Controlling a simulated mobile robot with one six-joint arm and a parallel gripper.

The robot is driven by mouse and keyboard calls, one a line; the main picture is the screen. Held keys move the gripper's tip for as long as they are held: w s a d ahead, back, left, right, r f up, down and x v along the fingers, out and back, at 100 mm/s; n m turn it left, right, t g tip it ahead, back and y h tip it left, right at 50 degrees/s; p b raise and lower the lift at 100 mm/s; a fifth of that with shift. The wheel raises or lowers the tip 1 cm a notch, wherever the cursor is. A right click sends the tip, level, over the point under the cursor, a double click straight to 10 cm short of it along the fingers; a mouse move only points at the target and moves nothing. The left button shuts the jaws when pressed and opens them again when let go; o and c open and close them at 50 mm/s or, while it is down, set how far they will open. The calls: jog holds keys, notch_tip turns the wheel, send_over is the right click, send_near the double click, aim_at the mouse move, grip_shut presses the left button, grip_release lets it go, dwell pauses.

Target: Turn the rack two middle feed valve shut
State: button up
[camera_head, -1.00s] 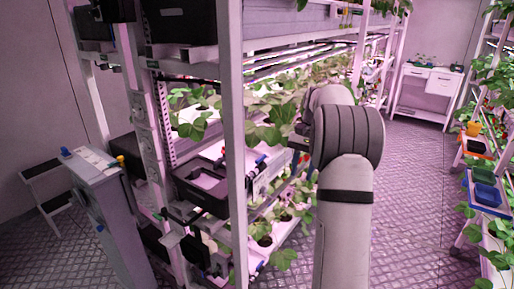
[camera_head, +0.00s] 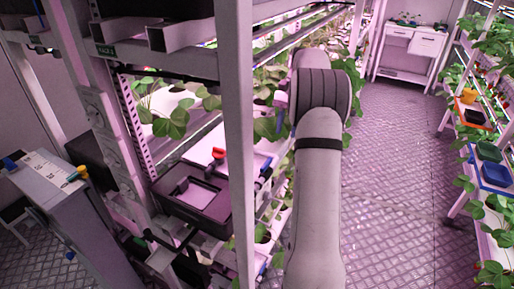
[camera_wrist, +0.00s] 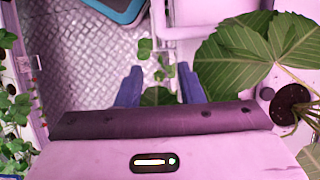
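The near rack (camera_head: 240,130) stands left of my arm. On its middle level, a red handle (camera_head: 218,153) shows at the end of a white channel, and a dark handle with blue and red parts (camera_head: 265,171) lies to its right. I cannot tell which is the middle feed valve. In the wrist view my gripper (camera_wrist: 160,86) has two blue fingers held apart, with only a small plant and floor showing between them. No valve is clear in the wrist view.
A black tray (camera_head: 196,205) sticks out from the rack end. A grey cabinet (camera_head: 50,190) with blue and yellow knobs stands left. The aisle floor (camera_head: 390,190) is clear up to the right rack with bins. Leaves (camera_wrist: 240,55) crowd the gripper's right side.

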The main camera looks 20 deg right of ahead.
jog(key=p, duration=0.1)
send_near(267, 162)
jog(key=x, duration=0.5)
jog(key=shift+s+a, duration=0.15)
jog(key=shift+a, duration=0.1)
jog(key=shift+p+x, duration=0.45)
jog(key=shift+x, duration=0.6)
jog(key=shift+f, duration=0.5)
